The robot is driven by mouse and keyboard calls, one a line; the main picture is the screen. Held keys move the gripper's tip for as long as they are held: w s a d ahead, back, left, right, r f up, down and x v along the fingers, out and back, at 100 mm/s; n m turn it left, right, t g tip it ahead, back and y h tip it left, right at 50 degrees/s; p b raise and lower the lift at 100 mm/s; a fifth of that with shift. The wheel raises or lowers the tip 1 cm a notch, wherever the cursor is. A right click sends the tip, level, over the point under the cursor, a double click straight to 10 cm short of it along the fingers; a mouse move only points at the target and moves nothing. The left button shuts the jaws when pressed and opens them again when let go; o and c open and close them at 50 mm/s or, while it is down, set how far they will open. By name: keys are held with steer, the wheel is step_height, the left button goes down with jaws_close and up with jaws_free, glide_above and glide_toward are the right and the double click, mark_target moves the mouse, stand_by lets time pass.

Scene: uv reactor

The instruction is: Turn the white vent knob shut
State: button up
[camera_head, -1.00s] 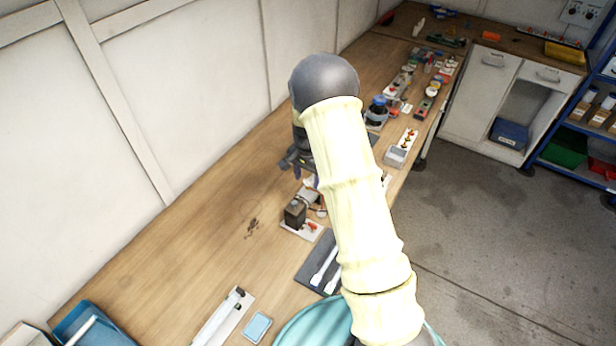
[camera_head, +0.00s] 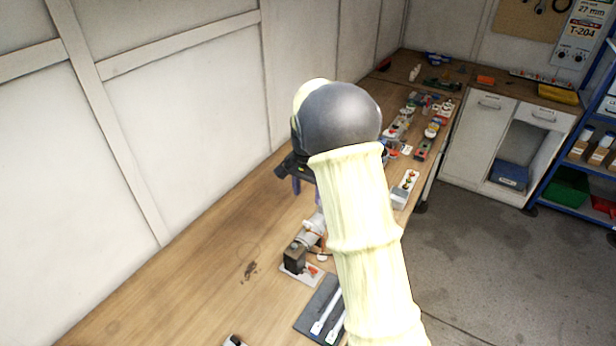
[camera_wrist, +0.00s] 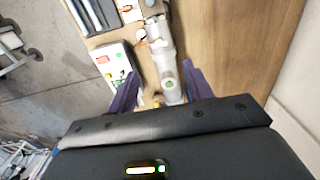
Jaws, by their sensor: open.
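My gripper (camera_head: 307,188) is open above the bench, its purple fingers pointing down. In the wrist view my gripper (camera_wrist: 159,70) has its fingers apart, with a pale grey-white cylindrical body (camera_wrist: 164,62) showing between them. A small light round end (camera_wrist: 171,86) on this body may be the white vent knob, but I cannot tell for sure. In the head view the white cylinder (camera_head: 313,228) lies below my gripper, beside a dark box (camera_head: 295,257) on a white base. My arm hides part of this area. No contact shows.
A white box with a red display and green button (camera_wrist: 113,62) is beside the left finger in the wrist view. A dark tray (camera_head: 320,309) with white tools lies nearer on the bench. Several small items line the bench beyond. Bare wood (camera_head: 190,290) lies left.

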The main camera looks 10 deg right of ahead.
step_height(320, 180, up, 6)
steer(key=shift+r+b, duration=0.25)
steer(key=shift+b, duration=0.2)
steer(key=s+f+n+t, duration=0.1)
steer(key=s+n, duration=0.3)
steer(key=s, duration=0.8)
steer(key=s+f+n+t, duration=0.1)
steer(key=s+f+n, duration=0.3)
steer(key=s, duration=0.8)
steer(key=shift+f+n+t, duration=0.3)
steer(key=shift+f+n, duration=0.05)
steer(key=shift+n, duration=0.25)
steer(key=shift+c, duration=0.2)
steer(key=shift+c, duration=1.4)
steer(key=shift+w, duration=0.1)
